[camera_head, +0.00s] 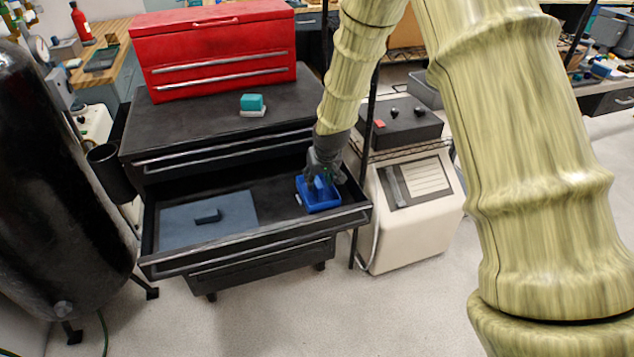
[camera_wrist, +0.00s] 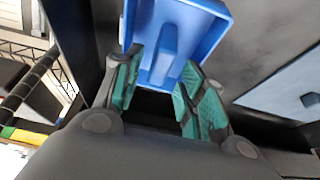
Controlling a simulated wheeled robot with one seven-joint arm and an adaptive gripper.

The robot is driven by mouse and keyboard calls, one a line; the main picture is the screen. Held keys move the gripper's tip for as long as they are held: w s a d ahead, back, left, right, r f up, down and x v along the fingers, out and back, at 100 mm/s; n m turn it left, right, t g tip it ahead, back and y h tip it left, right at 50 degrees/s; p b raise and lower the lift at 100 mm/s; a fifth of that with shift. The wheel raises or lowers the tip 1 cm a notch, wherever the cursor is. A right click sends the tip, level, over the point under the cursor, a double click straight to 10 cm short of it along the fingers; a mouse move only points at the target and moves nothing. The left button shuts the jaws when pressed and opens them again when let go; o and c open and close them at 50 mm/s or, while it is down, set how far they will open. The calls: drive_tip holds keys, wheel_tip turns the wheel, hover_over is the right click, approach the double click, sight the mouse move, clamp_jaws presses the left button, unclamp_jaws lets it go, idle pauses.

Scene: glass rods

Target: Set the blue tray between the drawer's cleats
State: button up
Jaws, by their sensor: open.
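The blue tray (camera_head: 319,207) sits at the right end of the open drawer (camera_head: 280,226), and looks level there. It also shows in the wrist view (camera_wrist: 212,38), with a raised blue grip in its middle. My gripper (camera_head: 322,178) is over the tray, pointing down. In the wrist view my gripper (camera_wrist: 160,78) is open, its teal pads apart on either side of the raised grip's near end. A small pale piece (camera_head: 299,198) shows at the tray's left edge and may be a cleat. I cannot make out a second cleat.
A grey-blue mat (camera_head: 180,232) with a dark blue block (camera_head: 208,216) lies in the drawer's left part. A red toolbox (camera_head: 215,45) and a teal-and-white block (camera_head: 252,104) stand on the cabinet top. A beige machine (camera_head: 425,215) stands close at the right.

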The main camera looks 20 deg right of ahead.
drive_tip(key=v, duration=0.9)
drive_tip(key=shift+r, duration=0.2)
drive_tip(key=shift+s, duration=0.1)
